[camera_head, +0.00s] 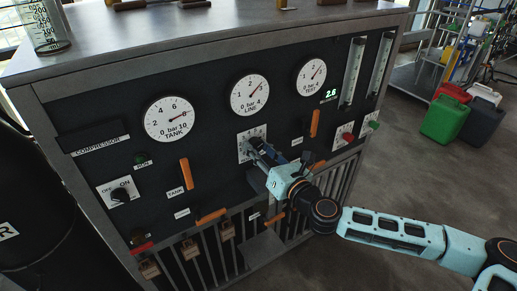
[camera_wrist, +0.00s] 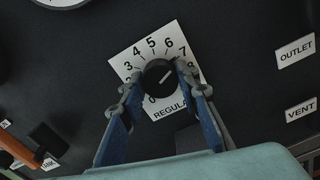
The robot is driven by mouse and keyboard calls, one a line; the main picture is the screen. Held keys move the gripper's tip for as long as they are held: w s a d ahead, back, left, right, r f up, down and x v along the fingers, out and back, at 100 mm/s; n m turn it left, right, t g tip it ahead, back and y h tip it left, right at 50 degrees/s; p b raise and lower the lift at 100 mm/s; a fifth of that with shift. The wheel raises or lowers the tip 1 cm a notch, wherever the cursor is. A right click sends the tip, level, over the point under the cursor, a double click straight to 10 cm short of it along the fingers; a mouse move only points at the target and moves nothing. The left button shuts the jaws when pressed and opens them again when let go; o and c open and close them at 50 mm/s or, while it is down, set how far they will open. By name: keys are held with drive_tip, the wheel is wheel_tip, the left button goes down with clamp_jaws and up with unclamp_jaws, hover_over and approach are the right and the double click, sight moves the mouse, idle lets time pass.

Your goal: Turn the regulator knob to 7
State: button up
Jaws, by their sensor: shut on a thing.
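The regulator knob (camera_wrist: 157,78) is a round black knob on a white dial plate (camera_wrist: 122,62) marked with numbers. A light line on the knob points up and right, roughly toward the 7; the exact alignment is hard to tell. My gripper (camera_wrist: 160,75) is shut on the knob, one finger on each side, and the right finger covers part of the scale beyond 7. In the head view my gripper (camera_head: 259,150) reaches the dial plate (camera_head: 245,150) below the middle gauge and hides the knob.
The panel carries the TANK (camera_head: 169,119), LINE (camera_head: 249,95) and TEST (camera_head: 311,77) gauges and a green display (camera_head: 331,94) that seems to read 2.6. Orange handles (camera_head: 186,174) and (camera_head: 315,123) stick out nearby. An OFF/ON switch (camera_head: 120,194) is at left.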

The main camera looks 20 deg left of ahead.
drive_tip(key=shift+m, duration=0.7)
drive_tip(key=o, duration=1.1)
drive_tip(key=shift+o, duration=0.2)
drive_tip(key=v, duration=0.7)
drive_tip(key=shift+s+d, duration=0.2)
